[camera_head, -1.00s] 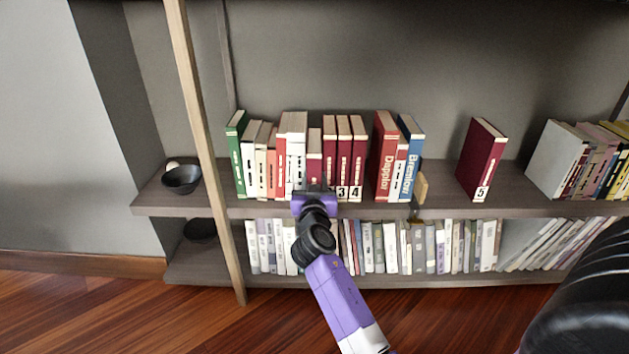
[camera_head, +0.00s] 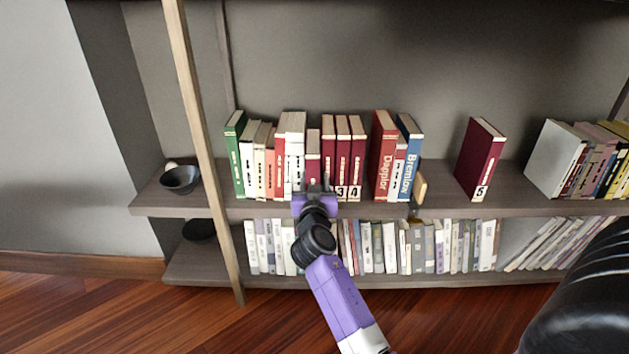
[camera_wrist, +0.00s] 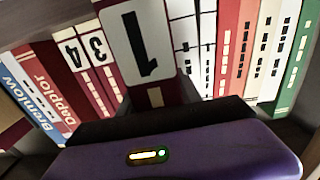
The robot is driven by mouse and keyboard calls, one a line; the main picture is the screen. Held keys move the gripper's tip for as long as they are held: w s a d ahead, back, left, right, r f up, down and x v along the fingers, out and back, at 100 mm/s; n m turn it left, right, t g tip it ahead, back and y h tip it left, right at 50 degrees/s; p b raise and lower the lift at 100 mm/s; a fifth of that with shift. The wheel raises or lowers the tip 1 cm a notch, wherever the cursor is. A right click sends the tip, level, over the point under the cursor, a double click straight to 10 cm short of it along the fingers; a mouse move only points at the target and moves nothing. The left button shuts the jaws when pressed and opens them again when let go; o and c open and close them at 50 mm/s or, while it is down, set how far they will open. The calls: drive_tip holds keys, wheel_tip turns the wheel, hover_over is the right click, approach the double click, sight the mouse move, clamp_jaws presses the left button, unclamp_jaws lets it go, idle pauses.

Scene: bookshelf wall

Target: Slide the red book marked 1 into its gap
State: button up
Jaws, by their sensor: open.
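The red book marked 1 (camera_wrist: 136,50) looms large and close in the wrist view, its white label upside down. It stands between the red book marked 3 (camera_wrist: 97,48) and several white books, and its spine looks nearer to me than theirs. In the head view its dark red upper part (camera_head: 313,155) shows, shorter than its neighbours, and my gripper hides its label. My gripper (camera_head: 314,187) is open right in front of its lower spine. In the wrist view its fingertips are hard to make out, so I cannot tell whether they touch the book.
The red book marked 4 (camera_head: 356,160) stands beside book 3. A narrow space separates it from the red Dapplor book (camera_head: 383,155). The red book marked 5 (camera_head: 481,160) stands alone farther right, with free shelf on both sides. A wooden post (camera_head: 205,130) rises at left.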

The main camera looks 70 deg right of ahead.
sight(313, 176)
drive_tip(key=shift+w+a, duration=0.15)
drive_tip(key=shift+w, duration=0.25)
drive_tip(key=shift+a+f, duration=0.2)
drive_tip(key=p+v, duration=0.1)
drive_tip(key=v, duration=0.6)
drive_tip(key=shift+s, duration=0.45)
drive_tip(key=shift+r, duration=0.15)
